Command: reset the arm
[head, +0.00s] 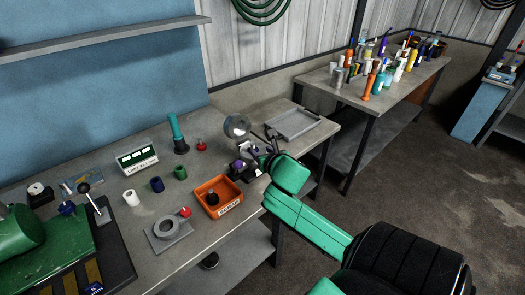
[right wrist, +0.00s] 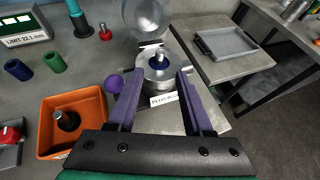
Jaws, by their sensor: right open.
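My right arm, green, comes in from the lower right in the head view. Its gripper (head: 248,167) is over the right part of the workbench. In the right wrist view the two purple fingers (right wrist: 158,80) are spread apart, with nothing clamped between them. A metal cylinder with a dark blue pin (right wrist: 159,68) stands just beyond and between the fingertips, by a white label (right wrist: 164,99). A purple ball (right wrist: 113,84) is beside the left finger. In the head view the gripper partly hides this fixture. My left gripper is not in view.
An orange bin (head: 217,197) holding a dark part stands left of the gripper. A clear round cover (head: 236,126) is behind it, and a grey tray (head: 292,124) lies right. A teal-handled tool (head: 176,134), small cylinders and a grey ring (head: 167,229) stand farther left.

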